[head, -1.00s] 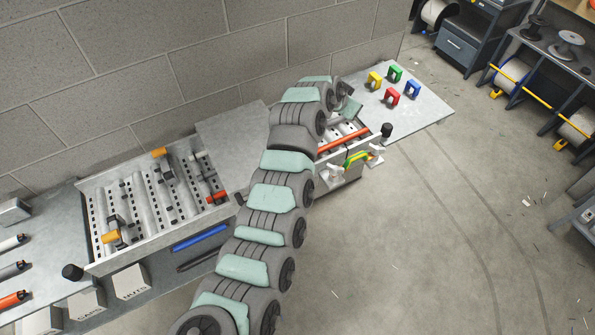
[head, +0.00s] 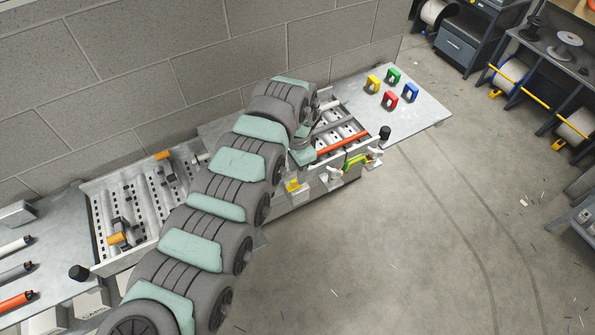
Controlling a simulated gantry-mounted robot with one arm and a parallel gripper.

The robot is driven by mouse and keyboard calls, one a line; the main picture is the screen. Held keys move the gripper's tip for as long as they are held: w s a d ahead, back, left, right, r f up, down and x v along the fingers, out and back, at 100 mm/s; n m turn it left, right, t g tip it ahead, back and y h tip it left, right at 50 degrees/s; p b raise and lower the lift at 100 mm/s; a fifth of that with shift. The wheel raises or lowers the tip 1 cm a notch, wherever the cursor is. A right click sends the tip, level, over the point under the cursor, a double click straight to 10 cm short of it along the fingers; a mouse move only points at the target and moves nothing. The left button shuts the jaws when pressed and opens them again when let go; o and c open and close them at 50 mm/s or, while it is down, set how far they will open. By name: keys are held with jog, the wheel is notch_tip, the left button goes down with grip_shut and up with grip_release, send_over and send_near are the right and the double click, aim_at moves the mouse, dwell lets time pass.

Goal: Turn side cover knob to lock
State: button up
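The drive row has a side face at its right end, with two pale wing-shaped knobs, one on the left (head: 335,173) and one on the right (head: 375,154). I cannot tell which one is the side cover knob, nor its exact turn. A green-and-yellow cable (head: 355,161) runs between them. A yellow part (head: 293,185) shows left of the knobs, just below the end of my arm. My arm crosses the row, and its wrist bends down over the frame, left of the knobs. My gripper's fingertips are not clear there, so whether they are open or shut cannot be told.
An orange-red roller (head: 343,144) lies along the frame's front edge, with a black cap (head: 385,132) at its corner. Several coloured clips stand on the grey side table (head: 430,112). My arm hides part of the left roller bed (head: 130,190).

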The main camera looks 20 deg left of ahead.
jog(key=shift+f, duration=1.45)
jog(key=shift+c, duration=0.2)
grip_shut()
